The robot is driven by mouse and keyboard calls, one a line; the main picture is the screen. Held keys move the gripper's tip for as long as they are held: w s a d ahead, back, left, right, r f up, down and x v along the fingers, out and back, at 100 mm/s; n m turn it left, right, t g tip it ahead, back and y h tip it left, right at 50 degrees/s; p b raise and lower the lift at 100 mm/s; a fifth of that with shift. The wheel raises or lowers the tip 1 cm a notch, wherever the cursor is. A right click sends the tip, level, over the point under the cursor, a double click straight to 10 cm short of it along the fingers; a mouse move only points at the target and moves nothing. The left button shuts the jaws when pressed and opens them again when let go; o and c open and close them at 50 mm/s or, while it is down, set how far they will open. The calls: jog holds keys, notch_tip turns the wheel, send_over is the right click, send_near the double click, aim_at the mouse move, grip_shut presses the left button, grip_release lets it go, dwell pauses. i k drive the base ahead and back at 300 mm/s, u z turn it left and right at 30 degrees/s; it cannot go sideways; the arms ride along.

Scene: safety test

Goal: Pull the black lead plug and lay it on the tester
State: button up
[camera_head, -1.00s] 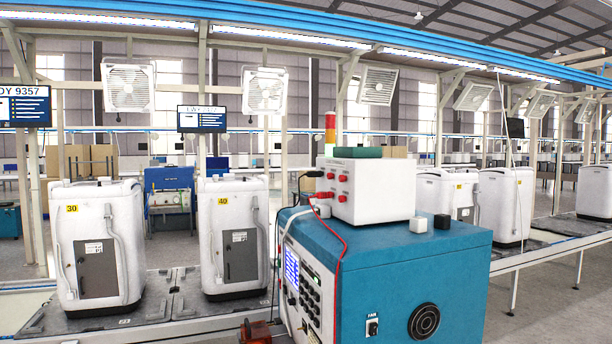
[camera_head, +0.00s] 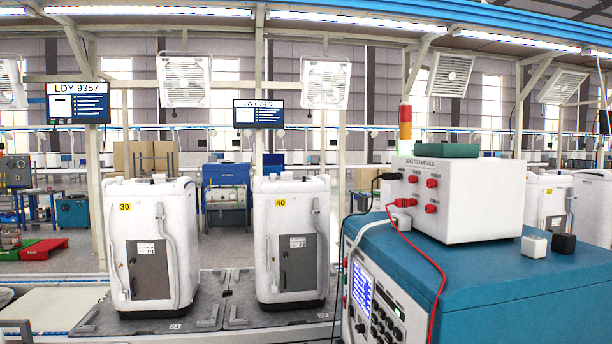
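The black lead plug (camera_head: 389,176) sits at the left side of the white lead terminals box (camera_head: 470,205), with its black cable hanging down to the left. Several red terminals (camera_head: 431,183) are on the box's face. My gripper is not clearly in view.
A green block (camera_head: 446,150) lies on the terminals box. A white cube (camera_head: 534,246) and a black cube (camera_head: 563,243) stand on the tester's top, right of the box. White machines marked 30 (camera_head: 150,215) and 40 (camera_head: 290,215) stand on the line to the left.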

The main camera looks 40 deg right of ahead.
aim_at(388, 176)
jog(key=u, duration=0.25)
jog(key=i, duration=1.35)
jog(key=z, duration=0.65)
jog(key=i, duration=1.35)
jog(key=z, duration=0.85)
